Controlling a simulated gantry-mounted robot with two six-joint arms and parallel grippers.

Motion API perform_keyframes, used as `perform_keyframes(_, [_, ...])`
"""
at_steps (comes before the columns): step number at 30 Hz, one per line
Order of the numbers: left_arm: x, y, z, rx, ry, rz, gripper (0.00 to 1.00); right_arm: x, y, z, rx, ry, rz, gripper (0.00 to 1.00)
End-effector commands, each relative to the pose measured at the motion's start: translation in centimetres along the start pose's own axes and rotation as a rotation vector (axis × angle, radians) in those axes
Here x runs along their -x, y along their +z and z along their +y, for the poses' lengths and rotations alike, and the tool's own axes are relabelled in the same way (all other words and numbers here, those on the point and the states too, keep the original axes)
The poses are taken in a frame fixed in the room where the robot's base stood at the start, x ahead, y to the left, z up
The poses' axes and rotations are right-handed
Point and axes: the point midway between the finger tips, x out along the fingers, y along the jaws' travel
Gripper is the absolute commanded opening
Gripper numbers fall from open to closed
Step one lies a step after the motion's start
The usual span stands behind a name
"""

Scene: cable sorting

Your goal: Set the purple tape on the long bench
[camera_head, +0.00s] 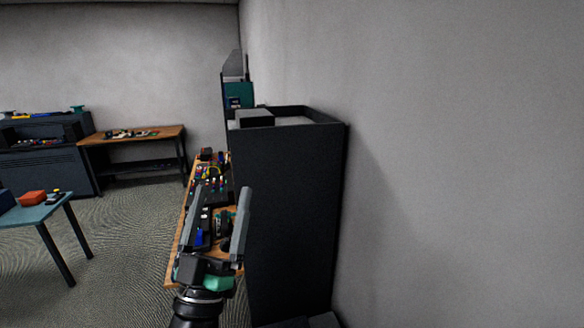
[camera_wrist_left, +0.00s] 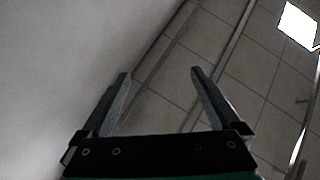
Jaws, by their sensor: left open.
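My left gripper (camera_head: 222,192) is raised in the lower middle of the head view, open and with nothing between its fingers. It also shows open and empty in the left wrist view (camera_wrist_left: 160,74), pointed at the ceiling. Behind it, a long wooden-topped bench (camera_head: 175,258) runs away along the right wall, with many small items on it. The gripper and arm hide part of that bench top. I cannot make out a purple tape in either view. My right gripper is not in view.
A tall dark cabinet (camera_head: 285,200) stands right of the bench, near the wall. Another wooden table (camera_head: 165,133) stands at the back. A teal table (camera_head: 32,213) with an orange item (camera_head: 33,198) is at the left. Open carpet (camera_head: 125,225) lies between them.

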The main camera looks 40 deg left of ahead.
Motion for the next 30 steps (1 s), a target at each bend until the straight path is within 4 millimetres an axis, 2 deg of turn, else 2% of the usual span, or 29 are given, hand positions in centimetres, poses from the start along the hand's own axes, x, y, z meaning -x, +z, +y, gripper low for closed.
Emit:
perform_keyframes(1, [-2.0,-3.3,2.4,0.084,0.0,0.022,0.97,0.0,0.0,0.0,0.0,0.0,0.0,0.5])
perform_keyframes(4, [-4.1,-7.8,7.8,0.197,0.092,-0.018,0.97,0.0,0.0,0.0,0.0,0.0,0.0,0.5])
perform_keyframes(7, [-4.2,-11.9,13.3,0.239,0.255,-0.037,0.97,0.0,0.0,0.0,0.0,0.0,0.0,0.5])
perform_keyframes(10, [-3.6,-14.5,16.5,0.237,0.374,-0.031,0.97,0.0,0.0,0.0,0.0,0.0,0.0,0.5])
perform_keyframes(13, [-3.2,-15.3,17.6,0.231,0.417,-0.028,0.97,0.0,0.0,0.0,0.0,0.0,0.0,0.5])
perform_keyframes(14, [-3.2,-15.3,17.6,0.229,0.42,-0.028,1.0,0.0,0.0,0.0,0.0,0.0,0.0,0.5])
perform_keyframes(25, [-3.2,-15.1,17.5,0.243,0.415,-0.034,1.0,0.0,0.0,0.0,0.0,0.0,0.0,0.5])
perform_keyframes(28, [-3.3,-15.9,17.2,0.34,0.408,-0.017,1.0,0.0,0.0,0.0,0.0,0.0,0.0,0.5])
perform_keyframes(30, [-3.9,-16.9,16.0,0.438,0.359,0.034,1.0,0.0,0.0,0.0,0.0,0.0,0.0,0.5])
